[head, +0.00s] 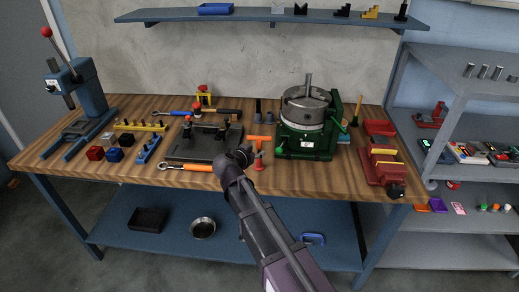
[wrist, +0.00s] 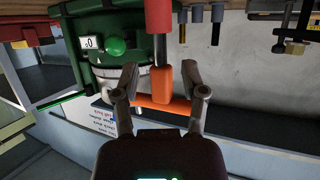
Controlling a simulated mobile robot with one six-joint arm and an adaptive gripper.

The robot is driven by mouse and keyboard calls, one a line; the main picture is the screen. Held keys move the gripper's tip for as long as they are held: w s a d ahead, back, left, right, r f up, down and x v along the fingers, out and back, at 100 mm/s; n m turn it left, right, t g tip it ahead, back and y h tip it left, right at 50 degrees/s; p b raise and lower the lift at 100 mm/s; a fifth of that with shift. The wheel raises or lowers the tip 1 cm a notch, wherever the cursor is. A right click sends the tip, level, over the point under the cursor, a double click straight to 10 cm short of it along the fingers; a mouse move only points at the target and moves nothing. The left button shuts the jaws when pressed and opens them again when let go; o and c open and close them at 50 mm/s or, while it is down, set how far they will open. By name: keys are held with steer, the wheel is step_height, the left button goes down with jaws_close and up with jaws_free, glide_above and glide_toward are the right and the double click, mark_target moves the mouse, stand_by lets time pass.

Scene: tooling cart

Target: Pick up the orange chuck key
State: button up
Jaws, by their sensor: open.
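The orange chuck key (head: 259,138) stands upright with its T-shaped handle on top, its lower end in a red upright holder (head: 258,162) in front of the green-based chuck. In the wrist view, which looks upside down, the orange key (wrist: 162,88) shows its crossbar and stem, with the red holder (wrist: 158,18) above it. My gripper (wrist: 160,72) is open, one finger to each side of the orange stem. The fingers look apart from it; exact depth is unclear. In the head view my gripper (head: 243,154) is just left of the key.
The green-based chuck (head: 305,125) stands close right of the key. A dark plate (head: 205,150) with clamps and an orange-handled wrench (head: 185,166) lie to the left. A red vise (head: 382,165) is at the right. Bare wood shows along the front edge.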

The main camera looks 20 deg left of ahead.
mark_target(259, 149)
steer(key=shift+b+x, duration=0.45)
steer(key=shift+x, duration=1.2)
jaws_close()
